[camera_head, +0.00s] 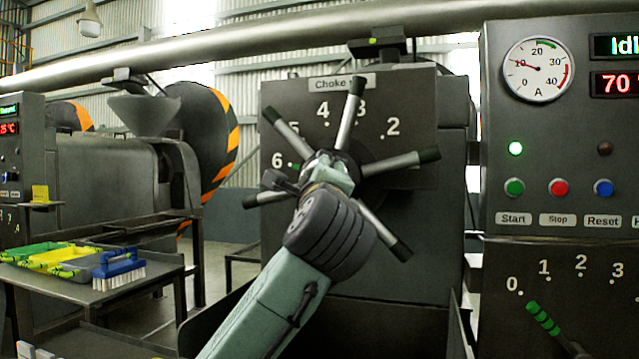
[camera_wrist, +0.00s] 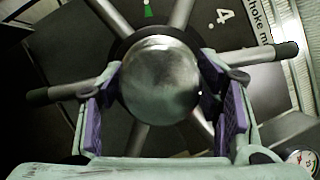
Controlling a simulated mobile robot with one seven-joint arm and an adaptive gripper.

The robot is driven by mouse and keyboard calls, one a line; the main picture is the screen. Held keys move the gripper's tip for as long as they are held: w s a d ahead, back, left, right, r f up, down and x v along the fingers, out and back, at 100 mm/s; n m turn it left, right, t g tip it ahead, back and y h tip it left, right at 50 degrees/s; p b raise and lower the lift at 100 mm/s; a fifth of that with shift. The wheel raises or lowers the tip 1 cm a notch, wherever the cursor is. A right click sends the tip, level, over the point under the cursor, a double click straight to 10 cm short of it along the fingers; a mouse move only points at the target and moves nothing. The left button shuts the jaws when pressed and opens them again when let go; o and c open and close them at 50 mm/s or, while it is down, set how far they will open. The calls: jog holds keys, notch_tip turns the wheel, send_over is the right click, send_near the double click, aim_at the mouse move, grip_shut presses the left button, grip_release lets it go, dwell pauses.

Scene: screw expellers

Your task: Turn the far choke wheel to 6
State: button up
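The choke wheel (camera_head: 411,162) has several spokes with dark grips and stands in front of a dark panel numbered 2 to 6. A small green pointer (camera_head: 293,166) shows just right of the 6 (camera_head: 277,160); exact alignment is hard to tell. It also shows in the wrist view (camera_wrist: 149,10). My gripper (camera_head: 328,165) is at the wheel's centre. In the wrist view, its purple-padded fingers (camera_wrist: 160,80) stand on either side of the round silver hub (camera_wrist: 160,75), close to its edges. I cannot tell whether both pads press on it.
A control box (camera_head: 560,190) at right has an ammeter (camera_head: 538,69), a lit green lamp and coloured buttons. A second numbered scale with a green-gripped handle (camera_head: 543,317) is below. At left, a table (camera_head: 110,298) holds coloured trays and a blue brush (camera_head: 119,270). Another machine (camera_head: 110,180) stands behind.

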jog(key=shift+o, duration=0.5)
jog(key=s+f, duration=0.2)
jog(key=s, duration=1)
jog(key=shift+d, duration=0.25)
